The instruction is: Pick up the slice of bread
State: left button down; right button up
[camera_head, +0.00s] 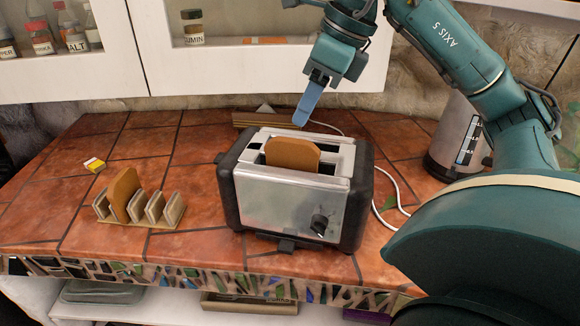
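One brown slice of bread (292,154) stands upright in a slot of the silver and black toaster (285,205), its upper part showing above the top. Another brown slice of bread (123,192) leans in the small toast rack (153,210) on the left of the counter. My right gripper (304,112), with blue fingers, points down above and behind the toaster and appears apart from the bread. Its fingers overlap in this view, so I cannot tell whether they are open; no bread shows in them. My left gripper is not in view.
A metal kettle (457,140) stands at the right behind my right arm. A white cable (392,185) runs beside the toaster. A small yellow and white box (94,164) lies behind the rack. Wall cabinets (80,85) hang above. The tiles between rack and toaster are clear.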

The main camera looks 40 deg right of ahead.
aim_at(293, 140)
jog(key=shift+x, duration=1.2)
jog(key=x, duration=0.2)
jog(key=s+x, duration=0.1)
jog(key=x, duration=0.1)
jog(key=shift+w+a+f+b, duration=0.1)
jog(key=shift+a+f+b, duration=0.1)
jog(key=shift+f+b, duration=0.15)
jog(key=shift+w+a+f, duration=0.1)
jog(key=shift+w+f, duration=0.1)
jog(key=shift+f, duration=0.25)
jog(key=c, duration=0.8)
